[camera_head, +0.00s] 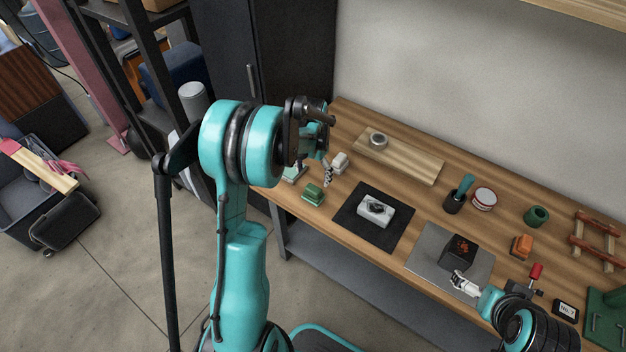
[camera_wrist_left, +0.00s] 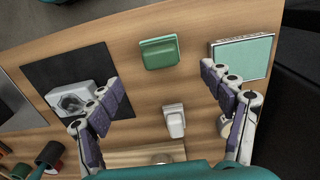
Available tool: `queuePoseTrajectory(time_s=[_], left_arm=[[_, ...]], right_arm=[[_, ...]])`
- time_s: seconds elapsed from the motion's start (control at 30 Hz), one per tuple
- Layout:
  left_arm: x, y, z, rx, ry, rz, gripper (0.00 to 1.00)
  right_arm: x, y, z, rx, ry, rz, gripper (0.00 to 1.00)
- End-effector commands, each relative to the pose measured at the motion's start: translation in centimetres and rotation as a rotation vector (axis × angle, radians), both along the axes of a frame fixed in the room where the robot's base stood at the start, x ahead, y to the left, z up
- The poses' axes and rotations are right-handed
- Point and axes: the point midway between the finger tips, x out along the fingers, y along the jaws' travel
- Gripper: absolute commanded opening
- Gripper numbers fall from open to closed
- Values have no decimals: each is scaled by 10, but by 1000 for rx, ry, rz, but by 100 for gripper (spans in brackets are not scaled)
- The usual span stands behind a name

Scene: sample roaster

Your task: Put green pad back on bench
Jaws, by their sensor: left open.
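The green pad (camera_head: 313,193) lies on the wooden bench (camera_head: 390,190) near its front edge, left of the black mat. In the left wrist view, the green pad (camera_wrist_left: 159,52) shows whole, just past and between my fingertips, with nothing gripping it. My left gripper (camera_head: 328,173) is open and empty above the bench's left end; its two fingers are spread wide in the left wrist view (camera_wrist_left: 161,74). My right gripper (camera_head: 464,284) is by a dark box (camera_head: 459,252) on the grey mat; its finger opening is too small to judge.
A pale-green-topped box (camera_wrist_left: 243,55) stands right of the pad in the wrist view, and a small white object (camera_wrist_left: 174,121) lies nearer. The black mat (camera_head: 352,222) holds a white device (camera_head: 376,210). Bare wood surrounds the green pad.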

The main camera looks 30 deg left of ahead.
Motion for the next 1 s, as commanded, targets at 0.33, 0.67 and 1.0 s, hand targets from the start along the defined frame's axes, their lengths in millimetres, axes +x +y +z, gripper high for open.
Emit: queuePoseTrajectory(time_s=[0.33,0.67,1.0], left_arm=[[-11,-19,50,14,-51,3,81],[-84,-92,141,43,-300,34,81],[-168,-144,160,4,-547,66,81]], right_arm=[[0,0,6,0,0,0,100],[0,0,6,0,0,0,100],[0,0,6,0,0,0,100]])
